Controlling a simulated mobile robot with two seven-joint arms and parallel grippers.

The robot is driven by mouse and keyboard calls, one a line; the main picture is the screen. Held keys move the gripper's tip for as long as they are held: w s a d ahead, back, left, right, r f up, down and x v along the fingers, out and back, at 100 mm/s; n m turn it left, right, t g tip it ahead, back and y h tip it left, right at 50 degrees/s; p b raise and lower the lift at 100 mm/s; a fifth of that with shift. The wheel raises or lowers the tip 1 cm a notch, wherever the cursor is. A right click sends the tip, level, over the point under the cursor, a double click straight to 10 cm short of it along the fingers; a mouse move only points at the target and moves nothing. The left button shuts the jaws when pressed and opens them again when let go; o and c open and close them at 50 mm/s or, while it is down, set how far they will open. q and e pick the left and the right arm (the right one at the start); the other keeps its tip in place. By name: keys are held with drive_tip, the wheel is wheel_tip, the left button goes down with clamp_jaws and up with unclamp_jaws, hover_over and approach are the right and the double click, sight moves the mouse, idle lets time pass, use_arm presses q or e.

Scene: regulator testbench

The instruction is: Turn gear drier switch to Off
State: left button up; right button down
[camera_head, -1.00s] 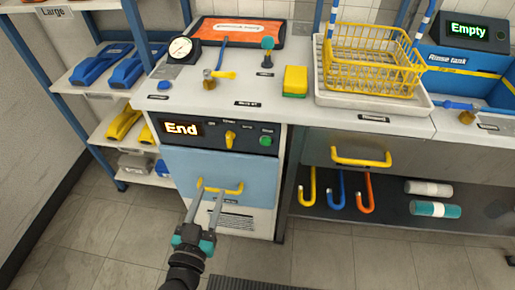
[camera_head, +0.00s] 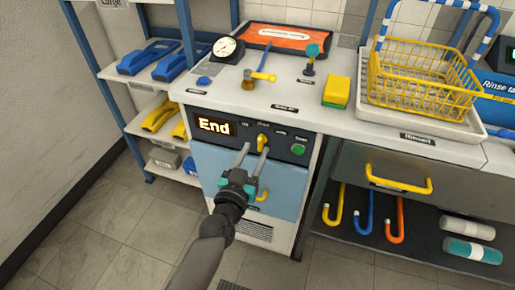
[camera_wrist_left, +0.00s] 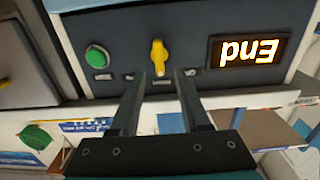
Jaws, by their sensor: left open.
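The gear drier is the blue-fronted cabinet (camera_head: 282,184) with a dark control panel (camera_head: 225,113) under the counter. Its display (camera_head: 214,127) reads "End". The yellow switch knob (camera_head: 262,141) sits mid-panel, with a green button (camera_head: 298,150) to its right. My left gripper (camera_head: 256,150) is open and empty, its fingertips just below the knob and pointing at the panel. In the left wrist view the picture is upside down: the knob (camera_wrist_left: 158,56) stands just beyond and between the two open fingers (camera_wrist_left: 159,76). No contact shows. The small position labels are too blurred to read surely. My right gripper is not in view.
The drier's yellow door handle (camera_head: 262,195) is partly behind my left gripper. A drawer handle (camera_head: 398,181) sticks out at right.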

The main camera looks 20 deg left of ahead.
sight(261, 143)
use_arm(q)
drive_tip(key=shift+w+b, duration=0.3)
drive_tip(key=shift+w, duration=1.1)
drive_tip(key=shift+c, duration=0.2)
clamp_jaws()
